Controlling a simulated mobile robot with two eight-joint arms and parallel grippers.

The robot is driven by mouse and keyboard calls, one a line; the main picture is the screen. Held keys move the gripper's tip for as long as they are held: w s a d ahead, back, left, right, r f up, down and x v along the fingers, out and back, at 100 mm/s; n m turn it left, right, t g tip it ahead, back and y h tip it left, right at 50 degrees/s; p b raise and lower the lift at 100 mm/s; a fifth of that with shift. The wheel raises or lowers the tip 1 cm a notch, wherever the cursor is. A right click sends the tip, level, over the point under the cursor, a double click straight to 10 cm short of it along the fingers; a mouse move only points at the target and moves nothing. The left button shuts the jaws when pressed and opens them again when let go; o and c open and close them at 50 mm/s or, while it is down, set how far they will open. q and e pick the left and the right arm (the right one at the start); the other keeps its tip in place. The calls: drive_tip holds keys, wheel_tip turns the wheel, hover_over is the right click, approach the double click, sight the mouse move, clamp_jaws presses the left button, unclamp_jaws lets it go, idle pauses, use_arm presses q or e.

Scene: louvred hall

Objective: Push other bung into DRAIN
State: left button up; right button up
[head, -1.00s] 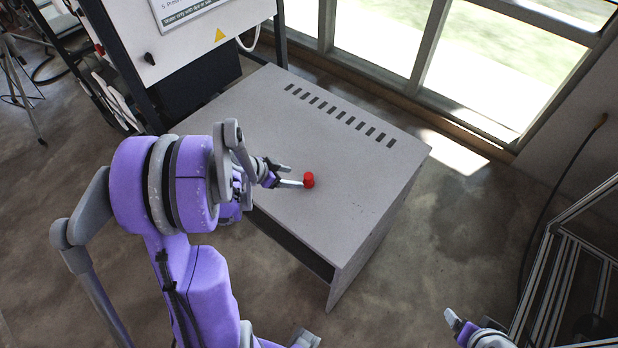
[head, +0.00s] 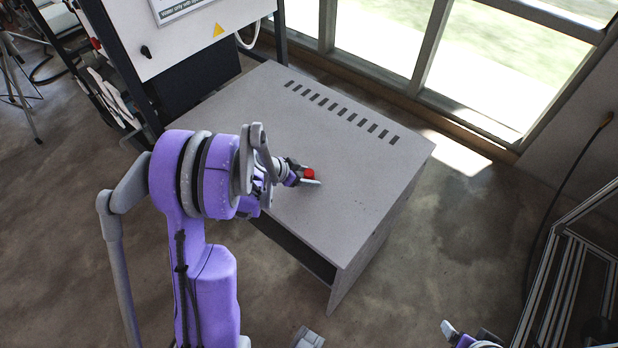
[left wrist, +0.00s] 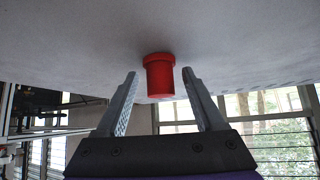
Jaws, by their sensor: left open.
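A red bung (head: 309,174) stands on the grey bench top (head: 360,185). In the left wrist view the bung (left wrist: 159,76) has a wider rim and lies between the two finger tips, with a gap on each side. My left gripper (head: 307,175) is open around the bung, low over the bench top. The left wrist view also shows its two open fingers (left wrist: 160,88). My right gripper (head: 458,330) shows only in part at the bottom edge, away from the bench. I see no drain marked as such in these views.
The bench top has a row of dark slots (head: 342,112) towards the back and is otherwise clear. A white panel (head: 190,40) with a warning triangle stands behind the bench. A metal frame (head: 572,270) is at the right, with open floor between.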

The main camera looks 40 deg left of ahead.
use_arm(q)
drive_tip(key=shift+w+f, duration=0.15)
drive_tip(key=shift+w, duration=0.05)
idle(0.4)
clamp_jaws()
idle(0.3)
idle(1.0)
